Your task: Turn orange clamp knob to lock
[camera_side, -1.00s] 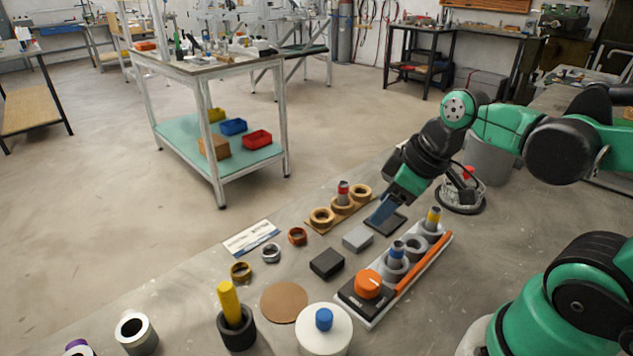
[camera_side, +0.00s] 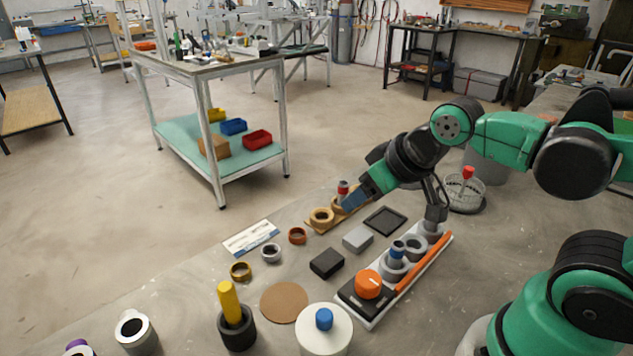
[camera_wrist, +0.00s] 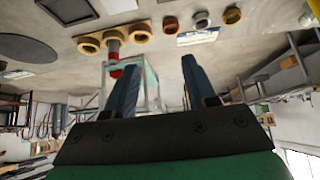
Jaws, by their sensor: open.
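The orange clamp knob (camera_side: 368,283) sits on a black block at the near end of the pale jig rail (camera_side: 383,308). It has a pale mark on its top. An orange bar (camera_side: 424,261) runs along the rail's right side. My gripper (camera_side: 353,201) is in the air beyond the knob, near the wooden ring rack, well apart from the knob. In the wrist view its two blue fingers (camera_wrist: 160,80) are spread with nothing between them. The knob does not show in the wrist view.
The wooden rack (camera_side: 322,218) with a red-topped peg is close to my gripper. A grey block (camera_side: 357,238), a black block (camera_side: 327,263) and an empty dark tray (camera_side: 385,220) lie left of the rail.

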